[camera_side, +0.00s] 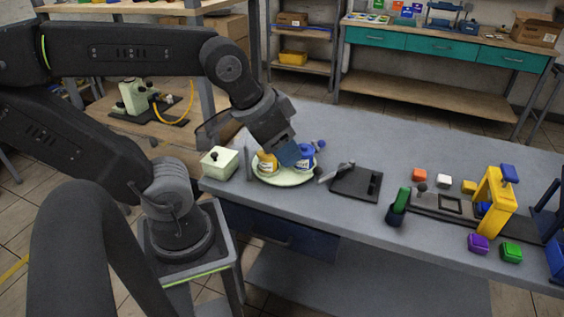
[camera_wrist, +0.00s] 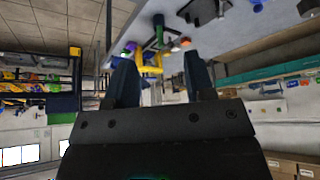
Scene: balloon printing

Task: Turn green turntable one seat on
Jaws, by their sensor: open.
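The pale green turntable (camera_side: 284,180) is a round plate on the grey bench at its left end. It bears a yellow ink pot (camera_side: 267,162) on the left and a blue ink pot (camera_side: 305,157) on the right. My gripper (camera_side: 288,154) is just above or beside the pots in the side view and hides part of the turntable. I cannot tell whether it touches anything. In the wrist view my gripper (camera_wrist: 161,68) has its two dark fingers apart with nothing held between them. The turntable does not show in the wrist view.
A pale green box (camera_side: 219,163) stands left of the turntable. A dark pad (camera_side: 352,184) with a grey tool lies to its right. Farther right are a green-handled tool in a dark cup (camera_side: 397,212), a yellow press (camera_side: 493,200) and several coloured blocks. The bench's back middle is clear.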

